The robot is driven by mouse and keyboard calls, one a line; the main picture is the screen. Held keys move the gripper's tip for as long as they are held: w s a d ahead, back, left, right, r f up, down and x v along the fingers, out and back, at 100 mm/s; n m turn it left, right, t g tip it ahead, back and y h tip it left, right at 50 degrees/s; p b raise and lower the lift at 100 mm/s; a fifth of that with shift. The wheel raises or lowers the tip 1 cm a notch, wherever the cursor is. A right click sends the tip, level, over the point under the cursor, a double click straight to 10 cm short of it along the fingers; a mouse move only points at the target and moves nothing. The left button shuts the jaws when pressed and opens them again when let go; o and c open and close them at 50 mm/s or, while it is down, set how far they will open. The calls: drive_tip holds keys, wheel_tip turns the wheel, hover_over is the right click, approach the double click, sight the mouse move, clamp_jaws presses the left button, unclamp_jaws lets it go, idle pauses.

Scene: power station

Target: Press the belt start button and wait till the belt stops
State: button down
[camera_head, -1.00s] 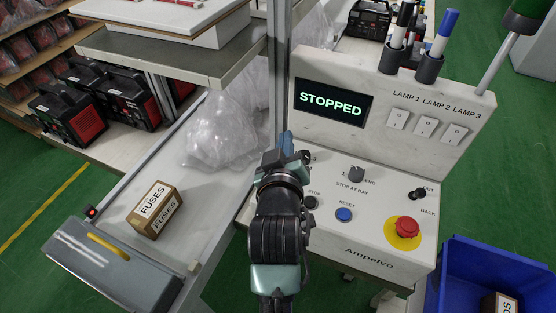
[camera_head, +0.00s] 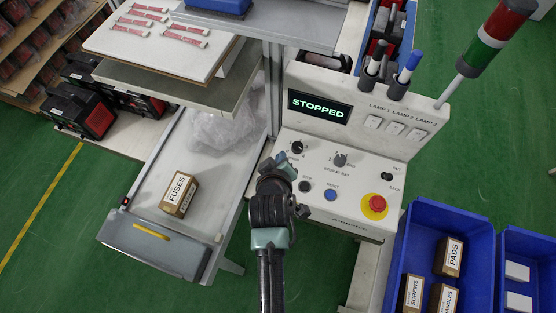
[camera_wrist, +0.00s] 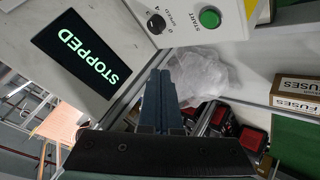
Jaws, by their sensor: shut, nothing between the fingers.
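The control panel (camera_head: 345,222) stands right of the belt (camera_head: 205,215). Its screen (camera_head: 319,108) reads STOPPED, also in the wrist view (camera_wrist: 75,55). The green start button (camera_wrist: 209,17) shows at the top of the wrist view, beside the speed knob (camera_wrist: 155,22). In the head view my arm seems to hide that button. My gripper (camera_head: 282,160) is over the panel's left side, shut and empty. Its fingers (camera_wrist: 159,98) in the wrist view are apart from the button in the picture; contact is not visible. A FUSES box (camera_head: 180,194) sits on the belt.
The dark stop button (camera_head: 305,186), blue reset button (camera_head: 330,195) and red emergency button (camera_head: 377,203) are close to my gripper. A clear plastic bag (camera_head: 225,130) lies at the belt's far end. Blue bins (camera_head: 405,245) with boxes stand at the right.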

drive_tip(key=shift+s+p, duration=0.45)
drive_tip(key=shift+p, duration=0.15)
wheel_tip(320, 180, down, 9)
drive_tip(key=b, duration=0.8)
drive_tip(key=shift+r, duration=0.15)
idle(1.6)
drive_tip(key=shift+f, duration=0.4)
